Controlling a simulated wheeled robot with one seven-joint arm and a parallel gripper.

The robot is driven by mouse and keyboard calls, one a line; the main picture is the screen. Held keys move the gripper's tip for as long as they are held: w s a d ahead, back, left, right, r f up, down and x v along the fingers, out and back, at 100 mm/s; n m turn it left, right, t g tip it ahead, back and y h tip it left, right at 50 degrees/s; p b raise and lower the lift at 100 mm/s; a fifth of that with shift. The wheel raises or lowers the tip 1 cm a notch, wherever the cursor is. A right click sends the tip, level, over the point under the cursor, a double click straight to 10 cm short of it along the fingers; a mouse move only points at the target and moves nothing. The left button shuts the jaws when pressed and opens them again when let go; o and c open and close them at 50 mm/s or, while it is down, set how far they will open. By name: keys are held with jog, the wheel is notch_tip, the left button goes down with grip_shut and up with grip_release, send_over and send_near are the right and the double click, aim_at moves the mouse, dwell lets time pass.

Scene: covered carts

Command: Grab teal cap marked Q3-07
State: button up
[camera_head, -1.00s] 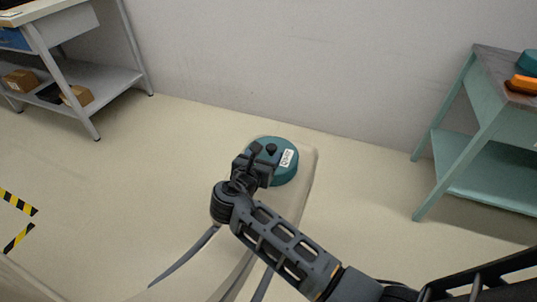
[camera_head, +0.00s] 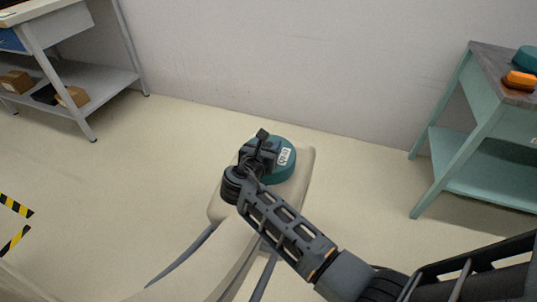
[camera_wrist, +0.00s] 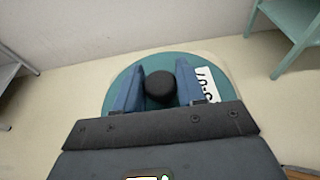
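The teal cap (camera_head: 280,172) is a round disc with a white label (camera_head: 286,157) and a black knob on top. It sits on the end of a beige covered surface (camera_head: 304,160). In the wrist view, the teal cap (camera_wrist: 122,82) fills the middle, and its label reads "3-07" in part, upside down. My gripper (camera_head: 262,140) is over the cap's left part in the head view and hides the knob there. In the wrist view, my gripper's blue fingers (camera_wrist: 160,76) stand open on either side of the black knob (camera_wrist: 160,84), with little gap; contact is unclear.
A teal-green table (camera_head: 480,125) at right carries an orange item (camera_head: 520,81) and another teal item (camera_head: 527,58). A grey shelf unit (camera_head: 95,82) with boxes stands at left. A plain wall (camera_head: 290,60) rises behind the cap. Floor is free on both sides.

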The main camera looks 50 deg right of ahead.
jog(key=c, duration=0.6)
